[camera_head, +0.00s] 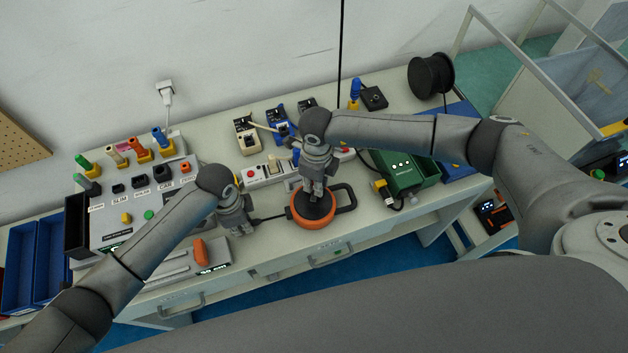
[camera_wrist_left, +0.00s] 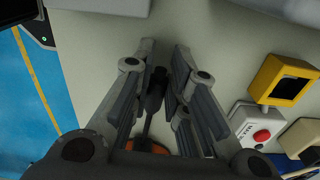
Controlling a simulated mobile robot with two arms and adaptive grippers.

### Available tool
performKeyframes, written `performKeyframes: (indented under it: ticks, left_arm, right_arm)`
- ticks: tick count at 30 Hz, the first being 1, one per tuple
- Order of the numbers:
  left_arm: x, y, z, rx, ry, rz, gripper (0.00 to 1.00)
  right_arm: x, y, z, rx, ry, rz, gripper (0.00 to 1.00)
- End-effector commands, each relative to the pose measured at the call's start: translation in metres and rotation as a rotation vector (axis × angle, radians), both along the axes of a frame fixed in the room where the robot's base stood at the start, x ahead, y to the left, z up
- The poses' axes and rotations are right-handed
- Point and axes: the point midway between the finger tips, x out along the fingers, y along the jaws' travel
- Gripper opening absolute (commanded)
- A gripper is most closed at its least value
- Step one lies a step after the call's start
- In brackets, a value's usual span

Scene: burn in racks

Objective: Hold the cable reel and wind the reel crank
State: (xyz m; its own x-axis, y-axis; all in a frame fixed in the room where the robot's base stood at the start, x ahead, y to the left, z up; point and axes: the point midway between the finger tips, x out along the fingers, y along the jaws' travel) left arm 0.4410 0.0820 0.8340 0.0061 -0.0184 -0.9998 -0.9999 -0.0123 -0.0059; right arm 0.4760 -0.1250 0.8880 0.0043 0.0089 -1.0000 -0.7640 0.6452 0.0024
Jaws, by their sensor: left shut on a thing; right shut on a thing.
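The cable reel (camera_head: 313,221) is a round orange disc with a black hub, lying near the front edge of the workbench. A black loop handle (camera_head: 346,199) sticks out on its right, and a thin dark stem (camera_head: 268,218) on its left. My left gripper (camera_head: 242,226) is shut on the thick end of this stem, also between the fingers in the left wrist view (camera_wrist_left: 154,92). A bit of the reel's orange shows low there, behind the gripper. My right gripper (camera_head: 317,190) points down over the hub, shut on the reel crank, which it mostly hides.
A grey panel (camera_head: 110,232) with coloured plugs stands left. A power strip (camera_head: 268,174) lies behind the reel, a green box (camera_head: 404,172) to its right. A black spool (camera_head: 431,76) stands at the back right. Blue bins (camera_head: 35,262) are far left.

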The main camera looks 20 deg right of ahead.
Motion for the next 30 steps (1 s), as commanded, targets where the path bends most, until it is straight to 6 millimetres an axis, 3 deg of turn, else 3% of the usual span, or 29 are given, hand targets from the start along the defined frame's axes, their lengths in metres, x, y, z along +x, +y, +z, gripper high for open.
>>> performKeyframes:
  ticks: [1,16,17,22,30]
  left_arm:
    - [-0.0020,0.0157,-0.0056,0.037,0.012,0.010,0.00]
    - [-0.0022,0.0157,-0.0057,0.037,0.012,0.010,0.00]
    - [-0.0022,0.0156,-0.0058,0.037,0.012,0.010,0.00]
    - [-0.0021,0.0155,-0.0056,0.037,0.012,0.010,0.00]
    - [-0.0013,0.0155,-0.0051,0.036,0.011,0.012,0.00]
  right_arm:
    - [0.0045,-0.0148,-0.0004,-0.030,-0.004,-0.022,0.00]
    - [0.0046,-0.0154,-0.0001,-0.030,-0.006,-0.040,0.00]
    - [0.0046,-0.0155,-0.0001,-0.030,-0.006,-0.040,0.20]
    - [0.0045,-0.0156,-0.0001,-0.030,-0.006,-0.039,0.41]
    - [0.0030,-0.0149,-0.0003,-0.029,-0.003,-0.037,0.41]
